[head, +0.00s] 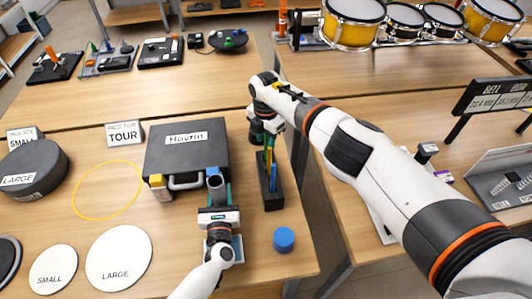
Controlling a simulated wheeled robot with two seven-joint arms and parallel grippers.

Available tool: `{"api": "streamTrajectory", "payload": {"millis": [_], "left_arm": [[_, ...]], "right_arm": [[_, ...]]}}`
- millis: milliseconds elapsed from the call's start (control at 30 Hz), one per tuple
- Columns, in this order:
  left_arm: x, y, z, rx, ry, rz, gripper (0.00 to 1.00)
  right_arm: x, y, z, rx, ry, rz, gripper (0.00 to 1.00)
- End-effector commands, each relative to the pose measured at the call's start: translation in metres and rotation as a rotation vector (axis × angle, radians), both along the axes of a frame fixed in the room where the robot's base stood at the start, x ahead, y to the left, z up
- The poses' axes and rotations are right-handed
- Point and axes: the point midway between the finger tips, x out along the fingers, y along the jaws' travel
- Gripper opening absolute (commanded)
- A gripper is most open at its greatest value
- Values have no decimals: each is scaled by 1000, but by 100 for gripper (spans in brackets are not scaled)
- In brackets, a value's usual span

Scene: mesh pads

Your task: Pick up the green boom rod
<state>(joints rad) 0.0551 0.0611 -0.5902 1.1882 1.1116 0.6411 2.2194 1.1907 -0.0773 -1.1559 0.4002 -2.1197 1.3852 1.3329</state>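My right gripper (262,138) points down over the far end of the rack. Its fingertips are dark and small, so their opening and any hold are unclear. My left gripper (218,182) is by the case handle, left of the rack; its opening is also unclear.
A dark case (187,145) with a grey handle lies left of the rack. A blue cylinder (284,239) stands near the front edge. White round pads (118,258), a dark LARGE drum (34,168) and a yellow ring outline (76,198) are at left. A gap separates the right table.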

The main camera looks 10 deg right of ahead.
Motion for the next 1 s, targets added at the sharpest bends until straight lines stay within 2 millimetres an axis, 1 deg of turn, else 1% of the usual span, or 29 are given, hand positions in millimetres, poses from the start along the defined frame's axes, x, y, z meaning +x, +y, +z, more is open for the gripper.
{"api": "streamTrajectory", "payload": {"millis": [100, 333, 767, 867, 967, 1000], "left_arm": [[0, 0, 0, 0, 1, 0, 16], [0, 0, 0, 0, 1, 0, 16], [0, 0, 0, 0, 1, 0, 16], [0, 0, 0, 0, 1, 0, 16], [0, 0, 0, 0, 1, 0, 16], [0, 0, 0, 0, 1, 0, 16]], "right_arm": [[0, 0, 0, 0, 0, 0, 38], [0, 0, 0, 0, 0, 0, 0], [1, -1, 3, 0, -1, 0, 0], [2, -1, 11, 1, -4, -1, 0], [2, -2, 25, 0, -5, 1, 0], [2, -1, 34, 0, -5, 1, 0]]}}
